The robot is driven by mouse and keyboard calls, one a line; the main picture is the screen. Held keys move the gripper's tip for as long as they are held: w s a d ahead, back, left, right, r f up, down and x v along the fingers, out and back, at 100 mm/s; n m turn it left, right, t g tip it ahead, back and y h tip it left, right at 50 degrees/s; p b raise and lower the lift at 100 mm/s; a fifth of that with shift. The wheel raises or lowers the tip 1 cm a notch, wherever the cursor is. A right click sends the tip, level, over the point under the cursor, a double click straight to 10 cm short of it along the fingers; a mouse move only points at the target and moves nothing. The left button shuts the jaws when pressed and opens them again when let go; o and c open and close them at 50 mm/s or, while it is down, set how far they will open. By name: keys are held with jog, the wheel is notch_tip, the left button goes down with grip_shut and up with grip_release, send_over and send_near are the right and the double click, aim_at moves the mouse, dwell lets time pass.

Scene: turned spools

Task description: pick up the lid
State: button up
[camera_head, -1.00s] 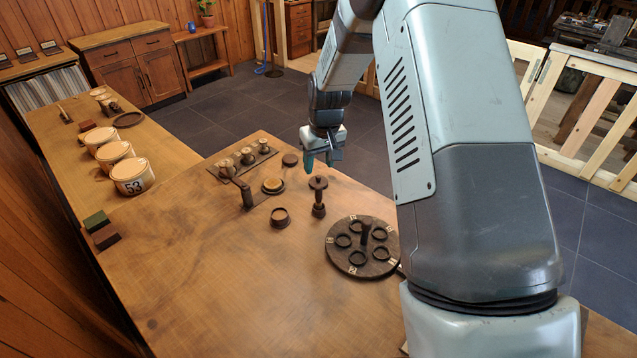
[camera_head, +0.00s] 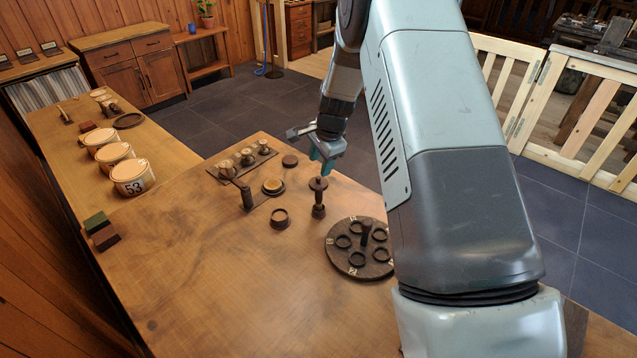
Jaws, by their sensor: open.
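A small dark round disc (camera_head: 290,160), which looks like the lid, lies flat near the table's back edge.
A round dark turntable (camera_head: 345,263) with several rings and a centre post is partly hidden by my arm. A rack of several spools (camera_head: 243,161) and a post with a plate (camera_head: 262,195) stand left. The table's front (camera_head: 230,295) is clear. Numbered tubs (camera_head: 132,187) line the side counter.

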aim_at(319, 177)
jog(key=w+f+m, duration=0.2)
jog(key=f+m, duration=0.2)
jog(key=m, duration=0.2)
jog(key=w+f+m+t, duration=0.1)
jog(key=w+f+m, duration=0.2)
jog(key=m, duration=0.3)
jog(key=w+f+m, duration=0.3)
jog(key=f+m, duration=0.2)
jog(key=m, duration=0.1)
jog(key=shift+w+d+f+m, duration=0.1)
jog(key=shift+w+m, duration=0.05)
jog(key=shift+m, duration=0.25)
grip_shut()
